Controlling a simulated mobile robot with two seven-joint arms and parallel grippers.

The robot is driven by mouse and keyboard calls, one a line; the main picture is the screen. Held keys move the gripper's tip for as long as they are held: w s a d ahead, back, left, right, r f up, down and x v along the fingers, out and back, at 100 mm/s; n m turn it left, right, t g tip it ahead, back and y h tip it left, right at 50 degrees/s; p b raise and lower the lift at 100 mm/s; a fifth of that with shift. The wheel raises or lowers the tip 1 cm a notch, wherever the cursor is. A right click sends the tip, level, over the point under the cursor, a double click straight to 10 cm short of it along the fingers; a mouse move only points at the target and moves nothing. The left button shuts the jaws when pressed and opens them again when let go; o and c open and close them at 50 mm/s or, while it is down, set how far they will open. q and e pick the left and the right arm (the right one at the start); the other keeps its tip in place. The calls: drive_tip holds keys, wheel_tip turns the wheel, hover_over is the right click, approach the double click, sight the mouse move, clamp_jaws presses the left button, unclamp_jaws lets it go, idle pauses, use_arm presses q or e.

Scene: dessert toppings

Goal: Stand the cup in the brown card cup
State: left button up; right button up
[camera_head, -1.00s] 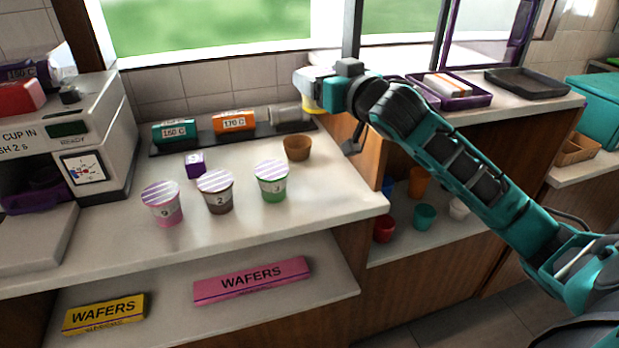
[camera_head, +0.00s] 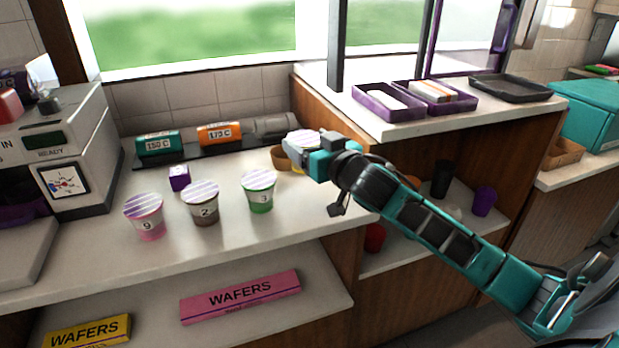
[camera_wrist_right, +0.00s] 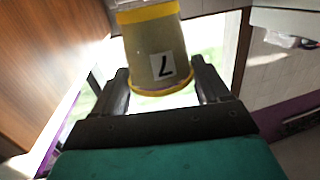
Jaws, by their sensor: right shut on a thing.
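The cup with a striped lid and yellow bands (camera_head: 302,138) is held by my right gripper (camera_head: 308,156) above the back right of the counter. In the right wrist view the cup (camera_wrist_right: 155,52), labelled 7, sits between the two fingers of the gripper (camera_wrist_right: 160,75). The brown card cup (camera_head: 280,158) stands on the counter, just left of the held cup in the head view. The held cup and gripper partly cover it. I cannot tell whether the two touch. My left gripper is out of view.
Three lidded cups, 9 (camera_head: 145,218), 2 (camera_head: 202,205) and 3 (camera_head: 259,192), stand along the counter's front. A small purple box (camera_head: 179,178) is behind them. A dark rack with canisters (camera_head: 219,134) lines the wall. A wooden side wall (camera_head: 330,125) rises at right.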

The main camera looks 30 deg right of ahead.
drive_tip(key=shift+f+b, duration=0.3)
drive_tip(key=shift+f, duration=2.95)
drive_tip(key=shift+f, duration=0.2)
drive_tip(key=o, duration=1.1)
